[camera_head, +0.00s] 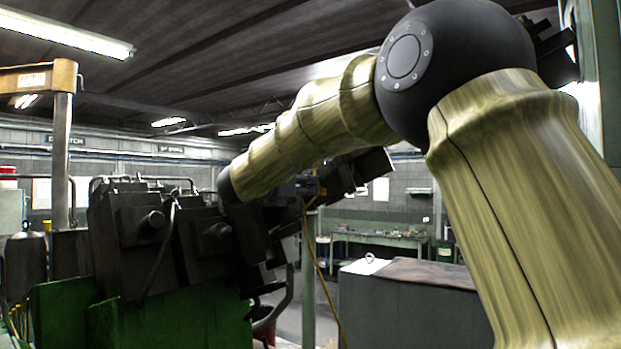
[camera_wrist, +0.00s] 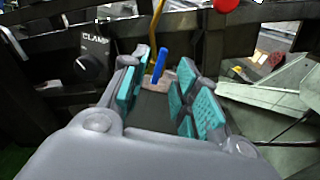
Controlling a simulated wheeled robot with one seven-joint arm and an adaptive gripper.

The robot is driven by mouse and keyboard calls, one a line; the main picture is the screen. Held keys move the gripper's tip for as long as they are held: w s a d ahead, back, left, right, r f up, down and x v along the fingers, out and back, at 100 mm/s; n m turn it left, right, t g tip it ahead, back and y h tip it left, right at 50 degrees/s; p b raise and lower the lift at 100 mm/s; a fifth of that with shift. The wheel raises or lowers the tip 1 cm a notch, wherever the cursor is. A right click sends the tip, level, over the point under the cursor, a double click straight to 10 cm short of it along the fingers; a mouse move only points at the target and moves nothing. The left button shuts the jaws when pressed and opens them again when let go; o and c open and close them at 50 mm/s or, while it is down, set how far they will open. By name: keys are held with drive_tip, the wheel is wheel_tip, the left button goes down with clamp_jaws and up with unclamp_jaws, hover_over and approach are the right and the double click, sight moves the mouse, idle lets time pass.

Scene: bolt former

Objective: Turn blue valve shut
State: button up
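The blue valve handle (camera_wrist: 160,63) shows in the wrist view as a short, upright blue lever, slightly tilted. My gripper (camera_wrist: 161,84) is open, with teal pads on both fingers. The handle appears in the gap between the fingertips, at their far end. I cannot tell whether either finger touches it. The valve's body below the handle is mostly hidden. In the head view I cannot make out the blue handle or the gripper clearly among the dark machine parts past my arm.
A black knob marked CLAMP (camera_wrist: 92,64) is left of the fingers. A red round part (camera_wrist: 226,5) is at the top. In the head view, the dark and green machine (camera_head: 170,325) fills the lower left. A grey cabinet (camera_head: 405,310) stands right, a workbench (camera_head: 375,238) behind.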

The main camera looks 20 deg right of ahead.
sight(314, 185)
drive_tip(key=shift+p+x, duration=0.7)
drive_tip(key=shift+x, duration=0.85)
clamp_jaws()
